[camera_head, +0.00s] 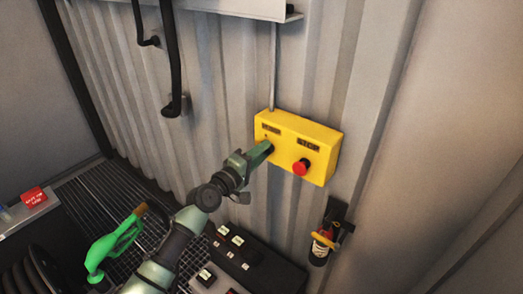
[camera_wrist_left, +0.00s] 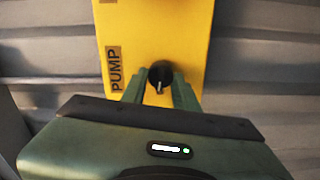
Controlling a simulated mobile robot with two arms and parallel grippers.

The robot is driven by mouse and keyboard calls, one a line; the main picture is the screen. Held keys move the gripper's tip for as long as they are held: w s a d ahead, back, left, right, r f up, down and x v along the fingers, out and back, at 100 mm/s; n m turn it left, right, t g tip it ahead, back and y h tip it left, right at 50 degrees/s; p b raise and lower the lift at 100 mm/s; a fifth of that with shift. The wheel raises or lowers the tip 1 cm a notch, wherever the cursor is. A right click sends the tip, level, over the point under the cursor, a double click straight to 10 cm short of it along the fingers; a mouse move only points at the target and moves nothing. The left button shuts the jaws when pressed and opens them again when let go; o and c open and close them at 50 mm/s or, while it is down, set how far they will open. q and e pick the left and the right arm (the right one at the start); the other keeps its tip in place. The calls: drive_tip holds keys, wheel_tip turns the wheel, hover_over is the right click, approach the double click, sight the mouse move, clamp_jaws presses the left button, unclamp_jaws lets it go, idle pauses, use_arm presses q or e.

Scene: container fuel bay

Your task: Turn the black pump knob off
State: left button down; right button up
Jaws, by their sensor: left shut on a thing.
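The black pump knob (camera_wrist_left: 160,74) is on the yellow box (camera_head: 325,138), beside a label reading PUMP (camera_wrist_left: 115,69). In the left wrist view its light pointer mark points down the picture. My left gripper (camera_head: 265,152) reaches the box's left part in the head view, and its fingers mostly hide the knob there. In the left wrist view the gripper's two fingers (camera_wrist_left: 158,92) stand on either side of the knob, shut on it. My right gripper is in neither view.
A red button (camera_head: 301,167) sits on the same box, to the right of the knob. A small extinguisher-like bottle (camera_head: 322,245) hangs below right. A green fuel nozzle (camera_head: 112,245) is at lower left. Dark cases (camera_head: 265,265) stand under the box.

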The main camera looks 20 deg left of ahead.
use_arm(q)
drive_tip(key=shift+d+n, duration=0.1)
drive_tip(key=shift+n, duration=0.8)
drive_tip(key=shift+r, duration=0.1)
drive_tip(key=c, duration=1.1)
unclamp_jaws()
drive_tip(key=shift+d, duration=0.1)
drive_tip(key=v, duration=0.7)
drive_tip(key=shift+s+r+b, duration=0.1)
drive_tip(key=shift+s+b, duration=0.25)
drive_tip(key=shift+b, duration=0.05)
